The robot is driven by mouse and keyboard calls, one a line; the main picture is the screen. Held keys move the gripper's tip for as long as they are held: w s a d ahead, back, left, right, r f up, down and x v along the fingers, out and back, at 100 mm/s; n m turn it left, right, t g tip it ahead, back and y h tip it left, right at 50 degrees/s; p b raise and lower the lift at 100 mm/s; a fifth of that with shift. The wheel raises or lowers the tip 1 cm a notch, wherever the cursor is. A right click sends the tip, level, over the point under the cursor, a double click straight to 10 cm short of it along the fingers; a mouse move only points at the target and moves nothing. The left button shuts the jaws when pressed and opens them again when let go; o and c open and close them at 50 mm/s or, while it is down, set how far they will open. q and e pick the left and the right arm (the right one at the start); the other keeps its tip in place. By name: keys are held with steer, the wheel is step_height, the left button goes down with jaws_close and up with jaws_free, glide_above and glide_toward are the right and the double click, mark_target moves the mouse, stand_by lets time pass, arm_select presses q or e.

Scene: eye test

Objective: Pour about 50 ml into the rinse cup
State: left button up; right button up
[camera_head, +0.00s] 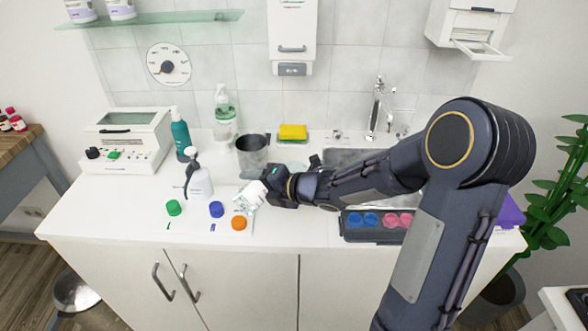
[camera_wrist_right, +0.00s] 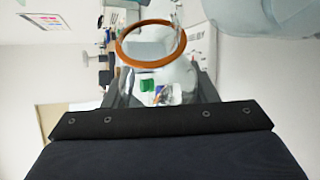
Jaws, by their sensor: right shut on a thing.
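The bottle is tilted, low over the counter's front left part. In the right wrist view the held bottle (camera_wrist_right: 150,82) looks clear, with an orange-brown ring (camera_wrist_right: 128,58) round its end. I cannot tell its liquid level. A dark grey see-through cup (camera_head: 250,160) stands upright behind the gripper, apart from it; it may be the rinse cup. My left gripper is not in view.
A yellow sponge (camera_head: 293,131) and the sink (camera_head: 345,157) are at the back. A dark tray (camera_head: 372,235) with blue and pink pieces lies under my arm.

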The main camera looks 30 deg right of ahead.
stand_by(0.3)
steer(key=shift+f+h+b, duration=0.1)
steer(key=shift+h+b, duration=0.2)
steer(key=shift+b, duration=0.2)
steer(key=shift+w+d+n+h+b, duration=0.1)
steer(key=shift+d+n+h+b, duration=0.25)
steer(key=shift+n+b, duration=0.6)
steer(key=r, duration=0.1)
steer(key=r+h, duration=0.1)
steer(key=r+n, duration=0.1)
steer(key=shift+w+d+p, duration=0.1)
steer(key=shift+d+p, duration=0.25)
steer(key=f+n+h+b, duration=0.1)
steer(key=n+h+b, duration=0.1)
steer(key=b, duration=0.3)
steer(key=shift+f, duration=0.3)
steer(key=n+h+b, duration=0.1)
steer(key=b, duration=0.1)
steer(key=n+t+h+b, duration=0.1)
steer(key=b, duration=0.1)
steer(key=shift+a+r+n+b, duration=0.15)
steer(key=shift+a+n+b, duration=0.1)
steer(key=shift+a+b, duration=0.1)
steer(key=shift+r+n+t+h+b, duration=0.2)
steer(key=shift+n+t+h+b, duration=0.2)
steer(key=shift+n+h+b, duration=0.3)
